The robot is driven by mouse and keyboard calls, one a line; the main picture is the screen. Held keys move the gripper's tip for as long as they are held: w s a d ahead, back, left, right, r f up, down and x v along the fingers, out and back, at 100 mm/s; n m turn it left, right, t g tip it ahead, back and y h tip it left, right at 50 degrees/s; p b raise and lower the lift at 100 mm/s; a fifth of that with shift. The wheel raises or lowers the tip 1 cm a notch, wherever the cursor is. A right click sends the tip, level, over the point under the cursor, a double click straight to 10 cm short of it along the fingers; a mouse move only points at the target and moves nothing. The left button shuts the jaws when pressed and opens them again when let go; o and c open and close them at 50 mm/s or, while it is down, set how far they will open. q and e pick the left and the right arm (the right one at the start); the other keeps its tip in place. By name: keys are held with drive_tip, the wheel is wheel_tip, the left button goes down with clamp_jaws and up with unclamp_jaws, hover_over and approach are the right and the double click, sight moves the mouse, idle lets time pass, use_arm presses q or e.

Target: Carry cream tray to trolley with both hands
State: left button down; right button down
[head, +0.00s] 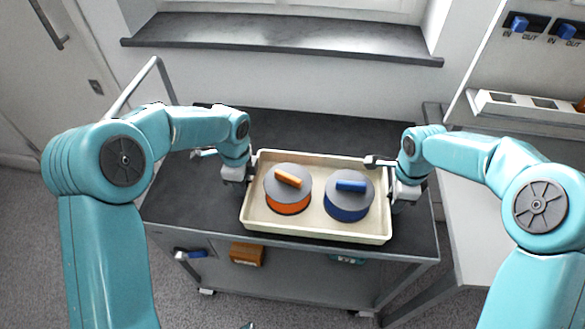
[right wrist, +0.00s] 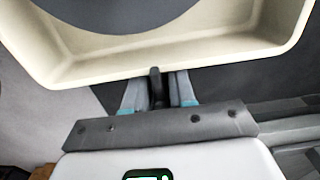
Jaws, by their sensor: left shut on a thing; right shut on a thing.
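The cream tray (head: 315,231) is over the dark top of the trolley (head: 185,195), level, near its front edge. I cannot tell whether it rests there or hangs just above. It holds an orange round piece (head: 287,207) and a blue round piece (head: 346,211), each with a grey top and a coloured handle. My left gripper (head: 249,170) is shut on the tray's left side. My right gripper (head: 392,183) is shut on its right side. In the right wrist view the right fingers (right wrist: 158,92) meet the tray's rim (right wrist: 200,62).
The trolley has a push handle (head: 135,88) at the left and an orange block (head: 247,254) below its top. A pale bench (head: 480,215) stands at the right, with a panel of blue knobs (head: 519,24) above. A window sill (head: 280,36) is behind. Trolley top is bare behind the tray.

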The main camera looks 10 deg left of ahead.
use_arm(q)
drive_tip(key=shift+f+b, duration=0.55)
drive_tip(key=shift+f, duration=0.15)
use_arm(e)
drive_tip(key=shift+f, duration=0.7)
use_arm(q)
drive_tip(key=c, duration=0.9)
unclamp_jaws()
drive_tip(key=shift+c, duration=0.2)
use_arm(e)
drive_tip(key=c, duration=0.9)
unclamp_jaws()
drive_tip(key=shift+c, duration=0.2)
use_arm(q)
drive_tip(key=shift+s+r, duration=0.1)
use_arm(e)
drive_tip(key=shift+s+r, duration=0.1)
use_arm(q)
drive_tip(key=shift+r, duration=0.3)
wheel_tip(320, 180, up, 11)
drive_tip(key=shift+f, duration=0.1)
drive_tip(key=shift+r, duration=0.3)
use_arm(e)
wheel_tip(320, 180, up, 12)
